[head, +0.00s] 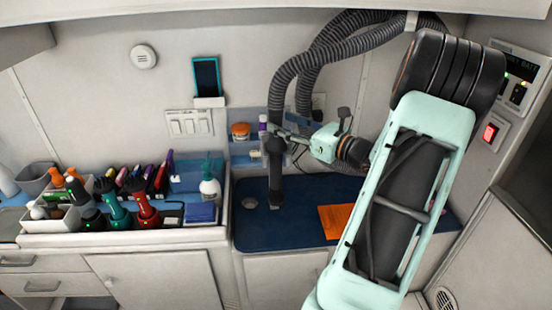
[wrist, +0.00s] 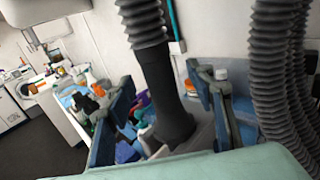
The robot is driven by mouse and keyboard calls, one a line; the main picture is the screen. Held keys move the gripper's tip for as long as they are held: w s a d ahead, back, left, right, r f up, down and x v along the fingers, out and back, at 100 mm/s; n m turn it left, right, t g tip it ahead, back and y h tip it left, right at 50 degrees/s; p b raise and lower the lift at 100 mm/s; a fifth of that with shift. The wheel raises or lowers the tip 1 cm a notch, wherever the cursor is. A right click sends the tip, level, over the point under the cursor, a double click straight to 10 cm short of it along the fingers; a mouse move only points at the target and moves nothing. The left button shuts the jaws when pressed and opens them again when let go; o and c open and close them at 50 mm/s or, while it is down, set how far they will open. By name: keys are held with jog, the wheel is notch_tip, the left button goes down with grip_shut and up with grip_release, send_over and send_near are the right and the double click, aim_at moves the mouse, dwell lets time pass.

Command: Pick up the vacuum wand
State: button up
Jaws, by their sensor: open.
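The vacuum wand (head: 275,182) is a dark tube on the end of a grey ribbed hose (head: 285,88). It stands roughly upright over the blue counter mat at its left part. My gripper (head: 273,137) is at the wand's upper part, just below the hose. In the wrist view my gripper (wrist: 160,88) is open, with one finger on each side of the wand (wrist: 166,98). Gaps show between the wand and the fingers, so it is not clamped.
A blue mat (head: 262,228) carries an orange sheet (head: 335,221). An orange-lidded jar (head: 240,131) sits on a small wall shelf. A second hose loop hangs close to the right.

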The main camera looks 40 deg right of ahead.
jog(key=x, duration=0.3)
jog(key=shift+w+a, duration=0.1)
grip_shut()
jog(key=shift+r, duration=0.1)
dwell(0.3)
